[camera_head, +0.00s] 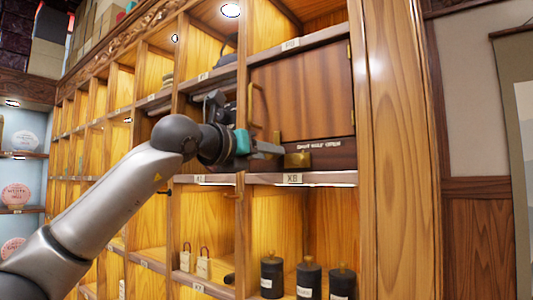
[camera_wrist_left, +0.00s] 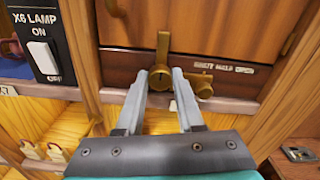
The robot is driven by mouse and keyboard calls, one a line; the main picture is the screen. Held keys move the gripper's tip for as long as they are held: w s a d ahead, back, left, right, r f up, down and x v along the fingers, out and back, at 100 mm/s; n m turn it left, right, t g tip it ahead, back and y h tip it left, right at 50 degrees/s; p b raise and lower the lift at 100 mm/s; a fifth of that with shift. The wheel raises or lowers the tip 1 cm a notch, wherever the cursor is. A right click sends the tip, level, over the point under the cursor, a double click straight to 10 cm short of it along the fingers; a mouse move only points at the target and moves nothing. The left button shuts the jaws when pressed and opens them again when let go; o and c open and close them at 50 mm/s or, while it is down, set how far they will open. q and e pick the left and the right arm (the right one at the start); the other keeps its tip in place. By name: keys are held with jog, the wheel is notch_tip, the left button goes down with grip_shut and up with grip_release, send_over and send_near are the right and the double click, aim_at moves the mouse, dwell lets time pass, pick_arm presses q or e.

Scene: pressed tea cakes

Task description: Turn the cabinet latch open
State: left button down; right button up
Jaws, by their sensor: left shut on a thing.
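The brown cabinet door (camera_head: 305,95) sits closed in its shelf bay, with a brass pull handle (camera_head: 257,105) at its left edge. Below it, the brass latch (camera_wrist_left: 162,50) has a round hub and an upright lever in the left wrist view. A brass block (camera_wrist_left: 200,86) sits just right of the hub, and it also shows in the head view. Small lettering (camera_wrist_left: 222,66), partly legible as "SHUT HALF OPEN", lies to the right. My left gripper (camera_wrist_left: 159,80) is shut on the latch, one finger on each side of the hub. My right gripper is out of view.
A black-and-white lamp switch (camera_wrist_left: 45,57) marked X6 LAMP is left of the latch. A shelf edge with an X6 label (camera_head: 292,178) runs below. Black canisters (camera_head: 308,278) and small tagged items (camera_head: 203,263) stand on the lower shelf. A wooden post (camera_head: 390,150) rises at right.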

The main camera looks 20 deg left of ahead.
pick_arm(q)
jog(key=n+b, duration=0.9)
jog(key=n, duration=0.8)
jog(key=shift+n+b, duration=0.35)
jog(key=shift+n, duration=0.05)
dwell(0.6)
jog(key=c, duration=0.5)
grip_release()
jog(key=shift+s, duration=0.1)
